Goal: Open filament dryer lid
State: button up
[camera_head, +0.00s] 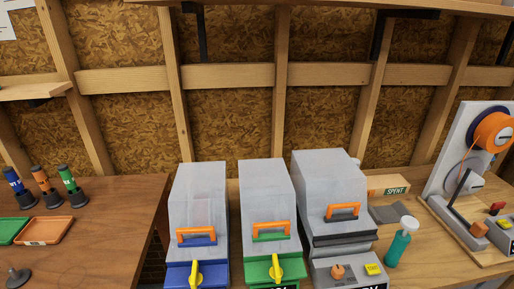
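The left box (198,195) has a blue base, and the middle box (265,190) a green one; each has a yellow latch in front. My gripper is not in view.
A teal bottle (398,244) stands close right of the dryer, with a box labelled "SPENT" (388,186) behind. A spool stand (470,150) with orange filament is at the far right. The left table holds trays (45,230) and several dark stands with coloured tops (46,186).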

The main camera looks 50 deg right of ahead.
aim_at(352, 258)
jog(key=z, duration=1.15)
